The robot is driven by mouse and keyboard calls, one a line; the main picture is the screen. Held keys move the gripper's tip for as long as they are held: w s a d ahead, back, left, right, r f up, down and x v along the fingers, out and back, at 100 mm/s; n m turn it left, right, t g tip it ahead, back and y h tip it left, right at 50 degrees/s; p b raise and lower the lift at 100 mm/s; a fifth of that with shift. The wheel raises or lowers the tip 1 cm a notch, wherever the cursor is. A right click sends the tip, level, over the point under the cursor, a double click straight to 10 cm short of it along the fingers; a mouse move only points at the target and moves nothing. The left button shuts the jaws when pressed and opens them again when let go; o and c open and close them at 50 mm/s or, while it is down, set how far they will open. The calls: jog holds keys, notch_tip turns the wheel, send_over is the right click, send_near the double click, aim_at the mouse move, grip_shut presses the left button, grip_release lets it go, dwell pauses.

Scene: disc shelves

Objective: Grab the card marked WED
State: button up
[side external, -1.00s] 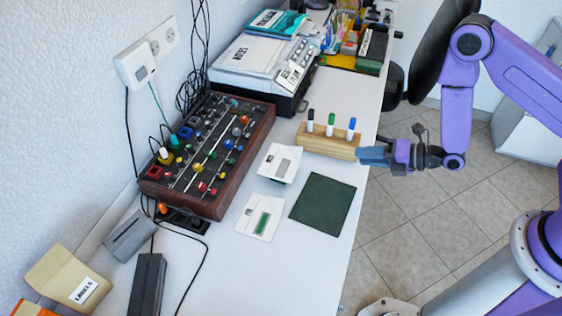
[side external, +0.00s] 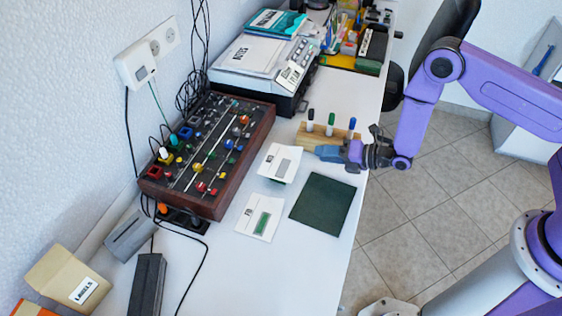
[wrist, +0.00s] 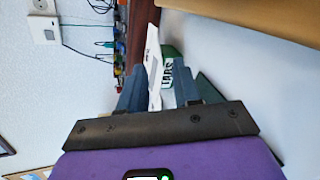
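A white card (side external: 272,160) with a grey panel stands tilted near the middle of the table; its marking is too small to read. A second white card (side external: 249,222) with a green panel lies nearer the camera; its marking is also unclear. My gripper (side external: 320,152) is just right of the tilted card, in front of the wooden block. In the wrist view my gripper (wrist: 160,84) is open, its two blue-grey fingers apart. A white card (wrist: 152,58) shows edge-on ahead between them, beside a green-and-white piece with unclear lettering (wrist: 169,72).
A wooden block (side external: 307,139) holding three markers stands just behind my gripper. A dark green mat (side external: 323,204) lies to the front right. A knob-covered control panel (side external: 210,150) stands left of the cards.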

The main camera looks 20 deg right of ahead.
jog(key=shift+x, duration=2.8)
jog(key=shift+s+a, duration=0.1)
jog(key=shift+c, duration=0.4)
grip_shut()
